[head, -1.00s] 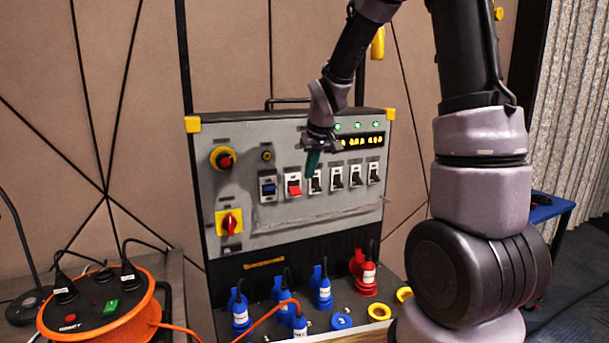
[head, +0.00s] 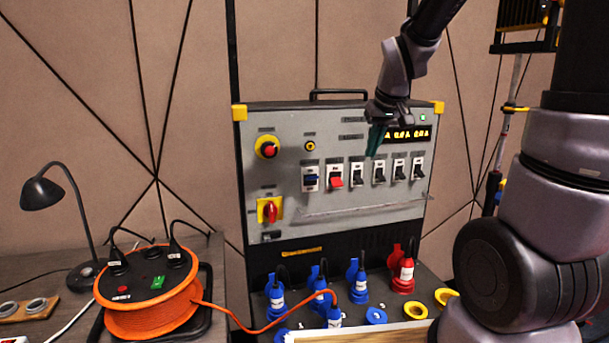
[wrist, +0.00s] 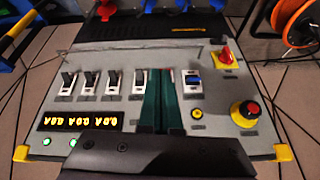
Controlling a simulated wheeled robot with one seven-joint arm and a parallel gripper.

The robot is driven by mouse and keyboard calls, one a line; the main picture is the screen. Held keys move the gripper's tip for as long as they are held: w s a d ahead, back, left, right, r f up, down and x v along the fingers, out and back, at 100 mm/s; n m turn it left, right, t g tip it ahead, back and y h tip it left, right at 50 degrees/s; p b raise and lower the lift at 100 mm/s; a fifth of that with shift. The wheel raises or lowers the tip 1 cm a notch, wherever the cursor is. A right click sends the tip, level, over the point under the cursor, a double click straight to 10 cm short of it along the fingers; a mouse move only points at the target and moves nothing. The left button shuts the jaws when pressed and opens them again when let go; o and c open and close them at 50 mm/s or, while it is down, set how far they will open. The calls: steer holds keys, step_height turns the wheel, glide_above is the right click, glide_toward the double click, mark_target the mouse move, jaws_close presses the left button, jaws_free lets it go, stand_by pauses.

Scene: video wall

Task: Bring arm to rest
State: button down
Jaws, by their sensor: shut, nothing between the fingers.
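My gripper (head: 376,138) is in front of the upper part of the grey power panel (head: 285,215), above its row of switches. In the wrist view its green fingers (wrist: 162,100) are together with nothing between them. How far the fingertips are from the panel is hard to tell.
An orange cable reel (head: 150,308) and a desk lamp (head: 42,193) stand on the table at left. Blue plugs (head: 358,290) and a red plug (head: 404,278) stand below the panel. A handle (head: 338,95) rises from its top. The wall behind is bare.

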steer(key=s+d+r+m+t, duration=0.1)
steer(key=s+r+m, duration=0.1)
steer(key=s+r, duration=0.3)
steer(key=s+d+r+m+y, duration=0.1)
steer(key=s+r+m, duration=0.2)
steer(key=s, duration=0.9)
steer(key=shift+s+d+r+t, duration=0.15)
steer(key=shift+s+r+t, duration=0.2)
steer(key=shift+r, duration=0.6)
steer(key=shift+w, duration=0.1)
